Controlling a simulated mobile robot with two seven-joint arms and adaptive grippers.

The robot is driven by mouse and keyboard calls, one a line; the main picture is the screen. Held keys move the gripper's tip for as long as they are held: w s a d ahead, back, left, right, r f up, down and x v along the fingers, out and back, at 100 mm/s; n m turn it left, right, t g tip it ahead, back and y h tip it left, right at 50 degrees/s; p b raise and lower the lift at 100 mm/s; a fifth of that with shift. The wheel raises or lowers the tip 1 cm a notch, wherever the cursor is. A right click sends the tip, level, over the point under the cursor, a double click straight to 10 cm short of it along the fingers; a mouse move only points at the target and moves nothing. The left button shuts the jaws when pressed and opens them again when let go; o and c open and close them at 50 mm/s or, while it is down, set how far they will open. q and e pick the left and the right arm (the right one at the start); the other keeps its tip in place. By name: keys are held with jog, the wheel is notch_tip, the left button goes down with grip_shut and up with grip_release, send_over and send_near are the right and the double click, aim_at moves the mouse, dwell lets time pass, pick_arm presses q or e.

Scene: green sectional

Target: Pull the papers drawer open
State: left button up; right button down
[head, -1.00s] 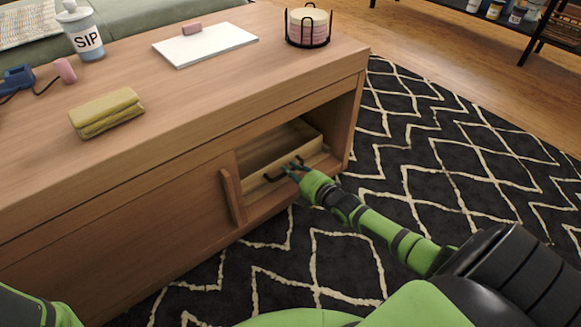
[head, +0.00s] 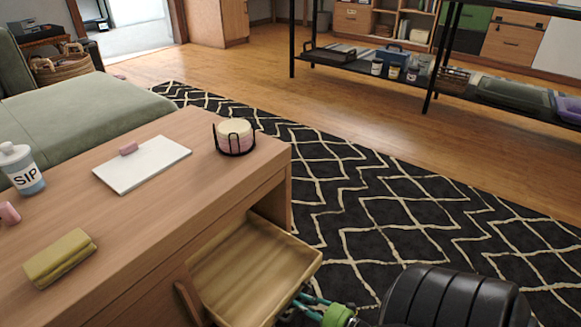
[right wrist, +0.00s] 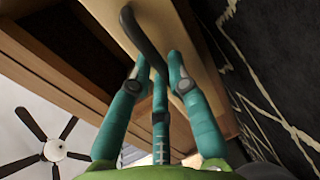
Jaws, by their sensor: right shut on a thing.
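The papers drawer (head: 243,268) is a light wooden tray that sticks out of the opening in the wooden table (head: 150,210). The part of its inside that shows is bare. My right gripper (head: 303,300) is at the drawer's front, low in the head view. In the right wrist view, its teal fingers (right wrist: 158,70) are closed around the dark curved handle (right wrist: 140,32) on the drawer front (right wrist: 108,22). In the head view the handle is hidden. My left gripper is out of view.

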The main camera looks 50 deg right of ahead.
jog(key=shift+s, duration=0.45)
jog(key=c, duration=1.2)
grip_release()
jog(key=shift+o, duration=0.2)
jog(key=v, duration=1.2)
jog(key=shift+d, duration=0.1)
